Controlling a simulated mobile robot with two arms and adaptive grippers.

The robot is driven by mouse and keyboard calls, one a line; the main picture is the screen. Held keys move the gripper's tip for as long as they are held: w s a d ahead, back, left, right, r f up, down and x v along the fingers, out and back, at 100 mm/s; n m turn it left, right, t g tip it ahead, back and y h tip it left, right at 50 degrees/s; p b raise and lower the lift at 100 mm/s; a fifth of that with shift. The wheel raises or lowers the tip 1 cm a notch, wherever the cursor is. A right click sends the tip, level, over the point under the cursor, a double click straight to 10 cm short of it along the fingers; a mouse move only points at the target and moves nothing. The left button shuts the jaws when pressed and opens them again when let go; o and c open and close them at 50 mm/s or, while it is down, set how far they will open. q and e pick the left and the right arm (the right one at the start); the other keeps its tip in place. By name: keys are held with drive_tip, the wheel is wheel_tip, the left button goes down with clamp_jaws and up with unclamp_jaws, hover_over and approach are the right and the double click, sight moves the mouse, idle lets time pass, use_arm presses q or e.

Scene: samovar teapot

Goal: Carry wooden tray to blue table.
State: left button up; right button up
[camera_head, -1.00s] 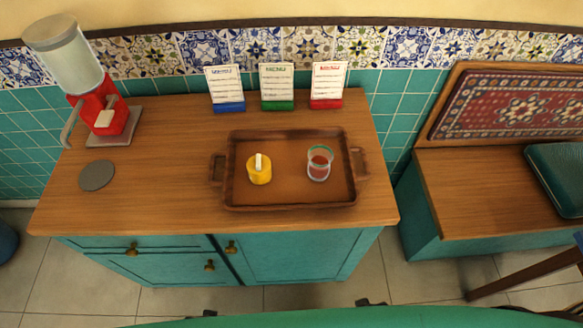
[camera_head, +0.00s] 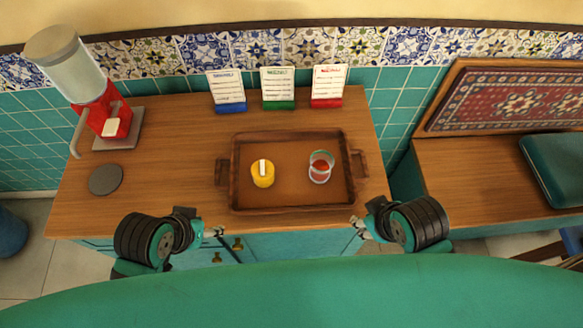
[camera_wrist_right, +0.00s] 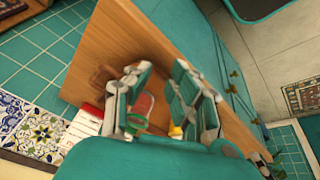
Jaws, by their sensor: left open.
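The wooden tray (camera_head: 290,206) lies flat on the brown counter, with a handle at each short end. It holds a yellow pot (camera_head: 262,176) with a white top and a glass of red drink (camera_head: 320,168). My left gripper (camera_head: 216,232) is open and empty at the counter's front edge, below the tray's left handle. My right gripper (camera_head: 361,228) is at the front edge below the right handle. In the right wrist view its fingers (camera_wrist_right: 160,96) are apart, with the glass showing beyond them. I cannot make out a blue table.
Three menu cards (camera_head: 278,88) stand behind the tray. A red dispenser (camera_head: 108,118) and a grey disc (camera_head: 105,179) are at the counter's left. A wooden bench (camera_head: 465,185) with a teal cushion (camera_head: 556,170) is at right.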

use_arm(q)
drive_tip(key=w+d+r+m+h, duration=0.2)
drive_tip(key=w+d, duration=0.5)
drive_tip(key=d, duration=0.1)
use_arm(e)
drive_tip(key=w+a+r+n, duration=0.45)
drive_tip(key=w+n, duration=0.35)
drive_tip(key=n, duration=0.9)
use_arm(q)
wheel_tip(320, 180, up, 7)
drive_tip(key=n+g+y, duration=0.2)
drive_tip(key=n+g, duration=0.2)
hover_over(216, 175)
drive_tip(key=a, duration=0.3)
drive_tip(key=shift+w+r, duration=0.1)
drive_tip(key=shift+r, duration=0.1)
use_arm(e)
drive_tip(key=w+d+r+n+h, duration=0.2)
drive_tip(key=d+n, duration=0.4)
drive_tip(key=n, duration=0.8)
drive_tip(key=shift+w+r+h, duration=0.4)
drive_tip(key=shift+w+h, duration=0.2)
drive_tip(key=shift+w, duration=0.35)
use_arm(q)
drive_tip(key=shift+f, duration=0.15)
use_arm(e)
drive_tip(key=shift+w+f, duration=0.1)
